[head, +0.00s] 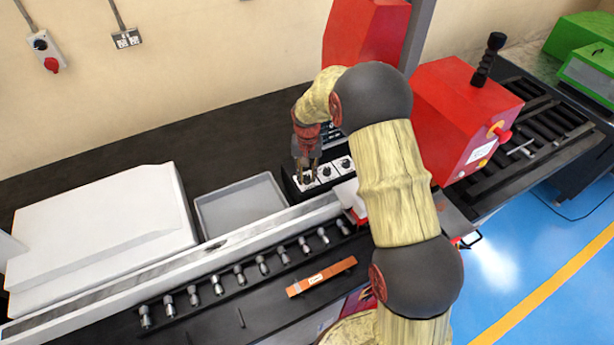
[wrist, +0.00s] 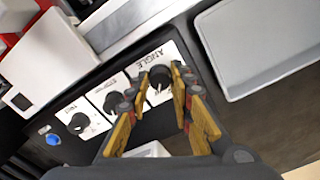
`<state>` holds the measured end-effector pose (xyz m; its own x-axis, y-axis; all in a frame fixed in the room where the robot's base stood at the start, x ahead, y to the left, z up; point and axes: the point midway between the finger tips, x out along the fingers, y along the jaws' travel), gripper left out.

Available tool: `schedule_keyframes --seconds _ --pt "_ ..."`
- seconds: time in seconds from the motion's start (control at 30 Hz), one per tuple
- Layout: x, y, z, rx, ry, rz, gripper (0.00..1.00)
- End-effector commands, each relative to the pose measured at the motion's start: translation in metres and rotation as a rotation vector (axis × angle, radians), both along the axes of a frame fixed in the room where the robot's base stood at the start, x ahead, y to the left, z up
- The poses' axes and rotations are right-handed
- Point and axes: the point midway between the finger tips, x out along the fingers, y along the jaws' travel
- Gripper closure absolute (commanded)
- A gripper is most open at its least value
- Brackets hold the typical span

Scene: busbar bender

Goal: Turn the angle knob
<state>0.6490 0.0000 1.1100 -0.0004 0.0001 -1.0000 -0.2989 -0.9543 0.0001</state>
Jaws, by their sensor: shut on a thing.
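The angle knob (wrist: 159,78) is a black round knob on a white plate marked "ANGLE" in the wrist view. It is on the control panel (head: 291,188), at the panel's end nearest the grey tray. My gripper (wrist: 160,88) points down at the panel, with one finger on each side of the angle knob, shut on it. In the head view, my gripper (head: 306,176) stands over the left end of the panel and partly hides the knob there.
Two more black knobs (wrist: 113,102) (wrist: 79,123) and a blue button (wrist: 53,139) lie along the panel. An empty grey tray (head: 205,215) is beside it. A roller rail (head: 216,245), an orange-brown bar (head: 321,277) and a red machine (head: 450,115) are nearby.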

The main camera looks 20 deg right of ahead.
Motion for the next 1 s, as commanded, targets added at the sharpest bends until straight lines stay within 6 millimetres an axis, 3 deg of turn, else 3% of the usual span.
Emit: schedule_keyframes --seconds 0.5,0.53,0.87,1.0 --pt "0.0008 0.0005 0.0009 0.000 -0.002 -0.024 1.00" --pt "0.0009 0.0005 0.0009 0.000 -0.002 -0.024 0.77" --pt "0.0004 0.0002 0.0004 0.000 -0.001 -0.024 0.58" --pt "0.0003 0.0001 0.0002 0.000 0.000 -0.024 0.58"
